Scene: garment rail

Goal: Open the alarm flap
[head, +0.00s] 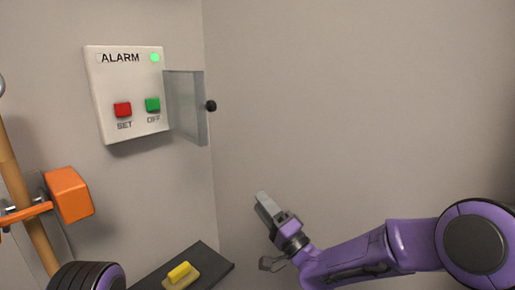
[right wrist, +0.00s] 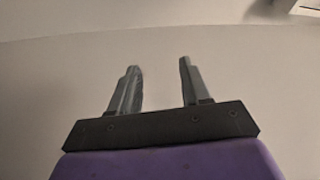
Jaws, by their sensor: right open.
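The white alarm panel (head: 105,85) is on the wall at the upper left of the head view, with a lit green lamp, a red SET button (head: 122,110) and a green OFF button (head: 153,104). The clear alarm flap (head: 184,105) stands swung out at the panel's right side, leaving both buttons uncovered. Its black knob (head: 211,106) is on the flap's free edge. My right gripper (head: 262,231) is below and right of the flap, apart from it. Its fingers are spread and empty in the right wrist view (right wrist: 158,66). My left gripper is out of view.
A wooden pole (head: 14,165) with an orange clamp and orange block (head: 69,194) stands at the left. A dark shelf (head: 212,260) bearing a yellow object (head: 180,273) is at the bottom centre. The wall right of the flap is bare.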

